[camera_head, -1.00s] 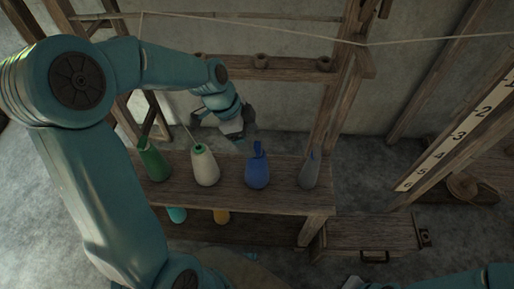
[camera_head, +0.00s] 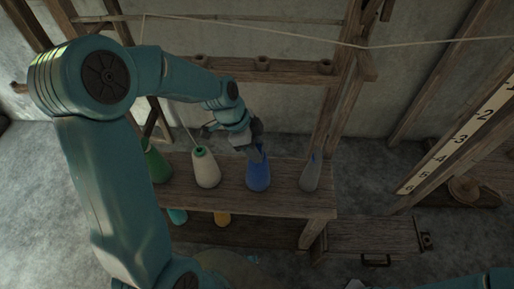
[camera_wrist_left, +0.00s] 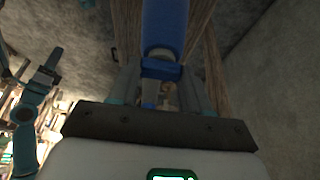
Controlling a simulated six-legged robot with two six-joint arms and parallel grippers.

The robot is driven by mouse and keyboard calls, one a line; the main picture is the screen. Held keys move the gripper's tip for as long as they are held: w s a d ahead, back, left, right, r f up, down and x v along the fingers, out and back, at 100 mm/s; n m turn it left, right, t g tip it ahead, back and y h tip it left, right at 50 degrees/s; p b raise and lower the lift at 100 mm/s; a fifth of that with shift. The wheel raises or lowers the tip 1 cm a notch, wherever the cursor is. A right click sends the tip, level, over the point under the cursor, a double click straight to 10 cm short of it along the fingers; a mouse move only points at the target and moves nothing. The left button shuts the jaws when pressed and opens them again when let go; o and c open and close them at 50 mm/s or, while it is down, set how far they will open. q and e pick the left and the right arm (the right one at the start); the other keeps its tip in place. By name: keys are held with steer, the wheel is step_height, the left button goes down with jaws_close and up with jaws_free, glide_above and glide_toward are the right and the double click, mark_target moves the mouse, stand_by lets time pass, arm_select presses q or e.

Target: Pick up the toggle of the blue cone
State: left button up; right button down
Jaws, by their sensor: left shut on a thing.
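The blue cone (camera_head: 258,176) stands on the wooden shelf, between the cream cone and the grey cone. My left gripper (camera_head: 256,151) is at its top and hides most of the toggle. In the left wrist view the blue cone (camera_wrist_left: 165,28) runs up from between the fingers, and the blue toggle (camera_wrist_left: 160,71) sits between them. My left gripper (camera_wrist_left: 165,95) is shut on the toggle there. The cone looks upright, with its base at the shelf. Only a small part of my right gripper (camera_head: 354,284) shows at the bottom edge, and its jaws cannot be made out.
The cream cone (camera_head: 205,168) and green cone (camera_head: 156,163) stand left of the blue one; the grey cone (camera_head: 311,173) stands to its right. Teal and yellow cones are on the lower shelf. A wooden post (camera_head: 336,110) rises behind the shelf. A handled wooden box (camera_head: 372,238) is at the right.

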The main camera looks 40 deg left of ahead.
arm_select(q)
step_height(320, 180, up, 20)
steer(key=p, duration=0.2)
stand_by(0.6)
